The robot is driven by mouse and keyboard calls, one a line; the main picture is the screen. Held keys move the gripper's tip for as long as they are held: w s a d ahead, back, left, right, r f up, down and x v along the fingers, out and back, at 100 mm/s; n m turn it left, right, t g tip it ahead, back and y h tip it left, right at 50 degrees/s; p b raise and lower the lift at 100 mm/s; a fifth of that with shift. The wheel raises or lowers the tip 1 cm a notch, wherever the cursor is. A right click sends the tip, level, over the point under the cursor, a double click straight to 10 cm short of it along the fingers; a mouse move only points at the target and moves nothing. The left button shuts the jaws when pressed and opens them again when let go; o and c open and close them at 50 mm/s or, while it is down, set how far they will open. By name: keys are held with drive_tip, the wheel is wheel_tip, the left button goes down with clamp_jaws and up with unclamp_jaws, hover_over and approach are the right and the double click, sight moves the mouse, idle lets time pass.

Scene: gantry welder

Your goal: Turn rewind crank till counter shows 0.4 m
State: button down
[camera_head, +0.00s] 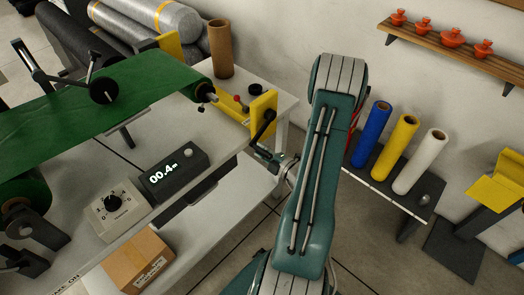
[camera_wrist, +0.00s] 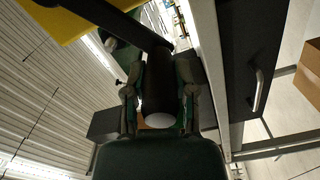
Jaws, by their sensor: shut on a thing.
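The counter (camera_head: 172,173) is a dark box on the bench, and its lit display reads 00.4 m. The rewind crank (camera_head: 265,124) is a black arm beside a yellow bracket (camera_head: 263,105) at the bench's right end. My gripper (camera_head: 264,156) is just below the crank arm. In the wrist view my gripper (camera_wrist: 160,108) is shut around the crank's black cylindrical handle (camera_wrist: 158,90), one finger on each side. The crank arm (camera_wrist: 110,20) runs up and left from the handle. In the head view the handle is mostly hidden by the gripper.
Green material (camera_head: 120,90) lies over a roller on the bench. A dial box (camera_head: 115,208) is left of the counter, with a cardboard box (camera_head: 138,262) below. A brown tube (camera_head: 220,50) stands behind. A low shelf (camera_head: 385,180) with blue, yellow and white rolls is right of my arm.

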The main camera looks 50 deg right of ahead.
drive_tip(key=shift+w+d+r, duration=0.1)
drive_tip(key=shift+d+r, duration=0.05)
drive_tip(key=shift+c, duration=2.2)
unclamp_jaws()
drive_tip(key=shift+s+d, duration=0.1)
drive_tip(key=shift+s, duration=0.25)
drive_tip(key=s, duration=1.1)
drive_tip(key=shift+s, duration=0.15)
